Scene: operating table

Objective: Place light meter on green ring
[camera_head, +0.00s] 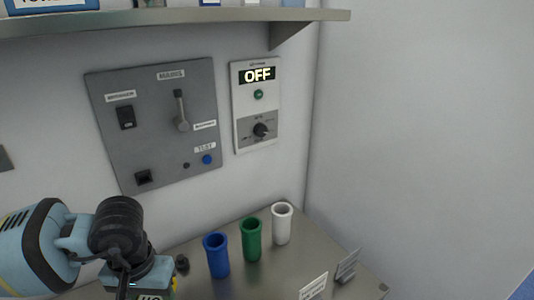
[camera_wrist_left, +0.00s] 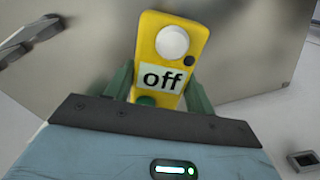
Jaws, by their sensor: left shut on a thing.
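My left gripper (camera_wrist_left: 160,92) is shut on the yellow light meter (camera_wrist_left: 174,22), seen in the left wrist view. The meter has a round white dome, a small dark knob and a label reading "off". In the head view my left gripper is at the lower left, its fingers mostly out of frame, with a sliver of yellow beside it. A green cup with a ring-like rim (camera_head: 251,240) stands upright on the metal surface to its right. I see no separate green ring. My right gripper is not in view.
A blue cup (camera_head: 216,256) and a white cup (camera_head: 282,224) flank the green one on the metal worktop (camera_head: 312,248). Small signs (camera_head: 313,286) stand near its right edge. A grey switch panel (camera_head: 155,120) and a control box showing OFF (camera_head: 257,104) are on the wall, under a shelf (camera_head: 180,20).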

